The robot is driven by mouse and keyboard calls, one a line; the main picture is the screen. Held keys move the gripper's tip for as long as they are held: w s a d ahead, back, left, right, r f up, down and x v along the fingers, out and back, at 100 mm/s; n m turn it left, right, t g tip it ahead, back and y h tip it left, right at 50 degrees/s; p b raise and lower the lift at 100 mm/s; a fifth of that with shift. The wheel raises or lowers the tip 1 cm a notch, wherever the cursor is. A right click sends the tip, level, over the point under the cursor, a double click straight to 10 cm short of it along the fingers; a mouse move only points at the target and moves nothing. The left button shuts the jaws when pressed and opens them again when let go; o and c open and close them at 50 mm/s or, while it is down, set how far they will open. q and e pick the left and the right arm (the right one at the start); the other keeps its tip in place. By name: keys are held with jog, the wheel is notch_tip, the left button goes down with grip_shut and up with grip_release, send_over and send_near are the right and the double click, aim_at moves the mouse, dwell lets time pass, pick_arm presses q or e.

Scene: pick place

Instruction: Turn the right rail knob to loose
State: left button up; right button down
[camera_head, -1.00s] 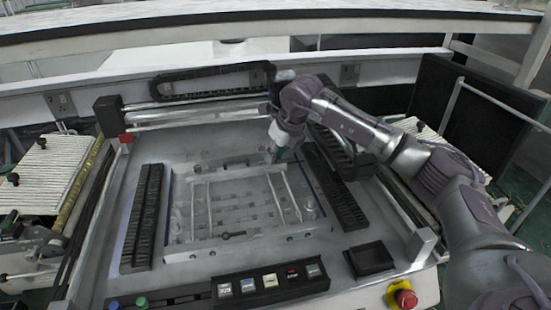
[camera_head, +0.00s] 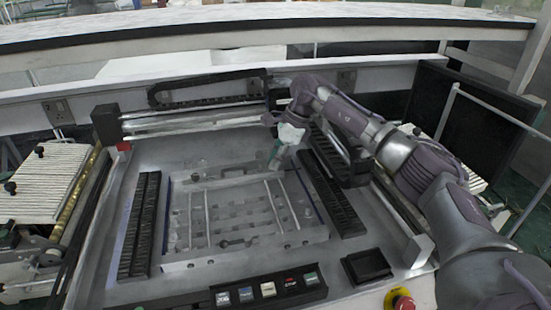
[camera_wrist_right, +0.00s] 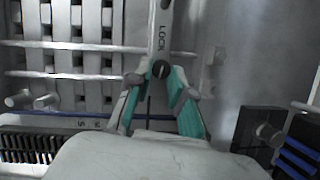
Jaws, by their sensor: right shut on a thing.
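The rail knob (camera_wrist_right: 160,69) is a small dark round knob with a slot, on a pale rail (camera_wrist_right: 161,22) marked LOCK in the right wrist view. My right gripper (camera_wrist_right: 157,78) has its two teal-padded fingers on either side of the knob and is shut on it. In the head view my right gripper (camera_head: 275,160) reaches down at the back right of the pale frame fixture (camera_head: 245,243). It hides the knob there. My left gripper is not in view.
Black slotted strips (camera_head: 139,225) (camera_head: 333,195) flank the fixture. A button panel (camera_head: 268,290), a black tray (camera_head: 367,266) and a red emergency stop (camera_head: 403,304) lie along the front. A dark block (camera_wrist_right: 262,130) stands at the right in the wrist view.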

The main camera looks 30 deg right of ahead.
jog(key=shift+w+n+g, duration=0.2)
jog(key=shift+n+g, duration=0.2)
jog(key=shift+n, duration=0.7)
jog(key=c, duration=1)
grip_release()
jog(key=shift+c, duration=0.2)
jog(key=v, duration=1.2)
jog(key=shift+d, duration=0.15)
